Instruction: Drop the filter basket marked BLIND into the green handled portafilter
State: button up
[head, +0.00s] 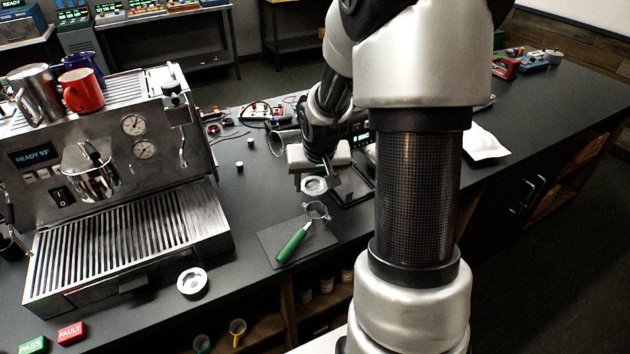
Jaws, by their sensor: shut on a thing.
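The green-handled portafilter (294,242) lies on a dark mat (270,238), its round metal head (317,210) toward the back right. My gripper (329,178) is above and behind that head. It is shut on a small pale round filter basket (314,186), held just behind the portafilter head and apart from it in the picture. The basket's marking is too small to read. My arm hides part of the counter to the right.
The espresso machine (120,190) stands at the left with cups on top. A dark tray (357,193) lies right of my gripper. Red FAULT (70,332) and green PASS (33,345) blocks sit at the front left. Cables and small parts lie behind.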

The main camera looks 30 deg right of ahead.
aim_at(317, 195)
jog(key=shift+d, duration=0.45)
jog(key=shift+f+b, duration=1.35)
jog(key=shift+f, duration=1.1)
jog(key=shift+f+b, duration=1.65)
jog(key=shift+b, duration=0.25)
dwell(1.4)
jog(key=o, duration=1.6)
jog(key=shift+r, duration=0.1)
jog(key=shift+r+p, duration=2.5)
jog(key=shift+r, duration=0.9)
